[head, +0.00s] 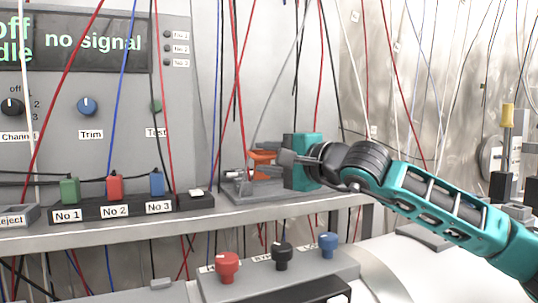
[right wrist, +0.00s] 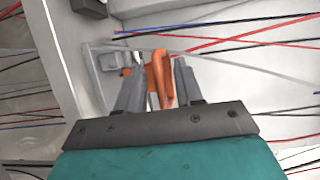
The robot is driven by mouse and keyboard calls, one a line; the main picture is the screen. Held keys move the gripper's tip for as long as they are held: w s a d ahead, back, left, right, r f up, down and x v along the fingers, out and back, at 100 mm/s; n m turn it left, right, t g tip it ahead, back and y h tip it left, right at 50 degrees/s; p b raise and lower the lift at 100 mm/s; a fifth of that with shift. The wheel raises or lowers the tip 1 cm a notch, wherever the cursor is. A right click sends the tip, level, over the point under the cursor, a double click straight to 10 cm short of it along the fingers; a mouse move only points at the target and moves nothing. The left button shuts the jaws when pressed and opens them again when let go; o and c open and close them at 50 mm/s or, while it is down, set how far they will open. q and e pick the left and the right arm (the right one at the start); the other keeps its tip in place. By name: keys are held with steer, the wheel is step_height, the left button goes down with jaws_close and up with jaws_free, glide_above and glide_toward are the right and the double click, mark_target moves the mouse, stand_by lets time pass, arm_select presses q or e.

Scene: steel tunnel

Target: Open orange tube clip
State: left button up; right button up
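The orange tube clip (head: 262,164) sits on a small grey metal base (head: 245,190) at the right end of the shelf. In the right wrist view the clip (right wrist: 160,75) stands between my two fingers. My right gripper (head: 277,163) reaches in from the right, its fingertips at the clip. In the right wrist view my right gripper (right wrist: 158,82) has its fingers apart, one on each side of the orange part. Whether either finger touches it is hard to tell. My left gripper is not in view.
Green, red and blue plugs stand left on the shelf (head: 130,232), beside a small white switch (head: 197,192). Below is a box with red (head: 227,266), black and blue knobs. Several thin cables hang around the clip and cross near it.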

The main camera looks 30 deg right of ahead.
steer(key=shift+c, duration=0.3)
steer(key=c, duration=0.6)
steer(key=shift+f, duration=0.15)
jaws_close()
steer(key=shift+w+a+f, duration=0.1)
